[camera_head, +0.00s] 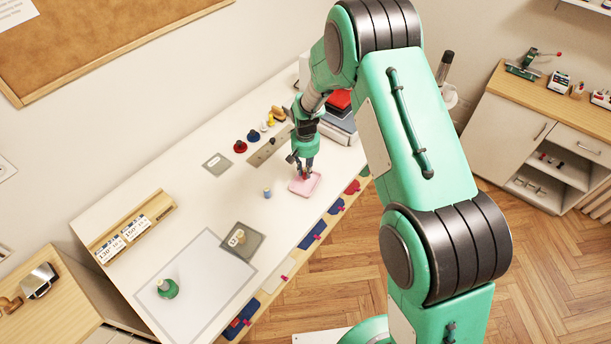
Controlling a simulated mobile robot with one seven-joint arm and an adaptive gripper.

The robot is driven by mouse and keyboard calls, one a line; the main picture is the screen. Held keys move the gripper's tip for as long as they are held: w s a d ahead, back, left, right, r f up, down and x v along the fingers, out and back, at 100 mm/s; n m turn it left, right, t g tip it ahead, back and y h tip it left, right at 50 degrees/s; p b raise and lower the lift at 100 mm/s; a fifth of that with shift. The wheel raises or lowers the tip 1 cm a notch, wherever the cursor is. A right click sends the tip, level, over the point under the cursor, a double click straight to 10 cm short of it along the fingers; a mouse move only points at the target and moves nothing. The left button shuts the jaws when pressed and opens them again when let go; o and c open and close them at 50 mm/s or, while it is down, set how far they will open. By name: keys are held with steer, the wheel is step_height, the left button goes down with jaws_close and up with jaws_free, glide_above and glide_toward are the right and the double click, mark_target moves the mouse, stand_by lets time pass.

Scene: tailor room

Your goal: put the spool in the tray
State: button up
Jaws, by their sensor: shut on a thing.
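My gripper (303,172) points down over the pink tray (314,186), at the right part of the white table. Its fingers are shut on a small reddish thing (303,176), mostly hidden by them; I cannot tell its exact shape, or whether it touches the tray. A small blue spool-like piece (267,193) stands on the table just left of the pink tray. A grey tray (250,252) with a beige piece (236,238) on it lies nearer the table's middle.
A green piece (168,288) stands on a pale mat (205,270). Red, blue and yellow pieces (253,136) stand in a row behind a grey strip (264,152). A wooden rack (133,226) is at left. A stack (340,119) stands behind my gripper. The table's middle is clear.

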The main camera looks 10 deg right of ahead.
steer(key=shift+f, duration=1.75)
steer(key=shift+f, duration=0.2)
steer(key=o, duration=0.8)
steer(key=shift+r, duration=0.1)
step_height(320, 180, up, 12)
steer(key=shift+r, duration=0.1)
